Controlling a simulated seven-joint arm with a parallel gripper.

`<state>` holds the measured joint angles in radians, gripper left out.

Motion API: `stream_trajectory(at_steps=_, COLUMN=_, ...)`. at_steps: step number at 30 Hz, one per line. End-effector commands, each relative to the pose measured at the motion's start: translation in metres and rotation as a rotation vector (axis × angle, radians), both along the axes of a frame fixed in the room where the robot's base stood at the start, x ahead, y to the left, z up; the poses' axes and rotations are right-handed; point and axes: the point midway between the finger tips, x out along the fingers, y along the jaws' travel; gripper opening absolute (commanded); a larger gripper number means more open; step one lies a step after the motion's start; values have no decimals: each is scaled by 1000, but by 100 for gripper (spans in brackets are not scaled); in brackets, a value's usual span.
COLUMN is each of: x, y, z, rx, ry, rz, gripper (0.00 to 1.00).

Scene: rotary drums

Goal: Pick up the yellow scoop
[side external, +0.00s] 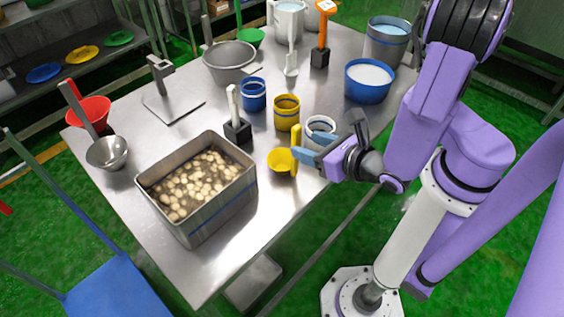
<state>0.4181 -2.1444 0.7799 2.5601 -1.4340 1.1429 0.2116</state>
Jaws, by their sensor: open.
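The yellow scoop (280,162) is on the steel table near its right front edge. Its round bowl is at the bottom and its handle stands upright on the right side. My gripper (303,147) is just right of the scoop, with its blue fingers pointing left toward the handle. The fingers are apart and appear to be level with the lower part of the handle. I cannot tell from this one view whether the handle lies between the fingers or whether they touch it.
A steel bin of pale round pieces (222,212) stands to the left. A white cup (320,125), a yellow cup (287,113) and a blue cup (253,95) stand behind the scoop. A black block (237,132) holds a white-handled tool nearby. Table is clear in front of the scoop.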

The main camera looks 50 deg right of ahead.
Motion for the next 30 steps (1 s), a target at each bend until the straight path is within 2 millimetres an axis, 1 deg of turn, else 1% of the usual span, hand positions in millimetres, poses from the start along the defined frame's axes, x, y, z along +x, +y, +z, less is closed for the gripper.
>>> stream_trajectory(at_steps=11, x=22, y=-2, z=-11, rx=1, ry=0, rz=-5, gripper=55)
stream_trajectory(at_steps=21, x=62, y=-5, z=-27, rx=1, ry=1, rz=-7, gripper=55)
stream_trajectory(at_steps=25, x=68, y=-5, z=-30, rx=2, ry=1, rz=-4, gripper=55)
stream_trajectory(at_steps=30, x=69, y=-5, z=-30, rx=1, ry=0, rz=0, gripper=55)
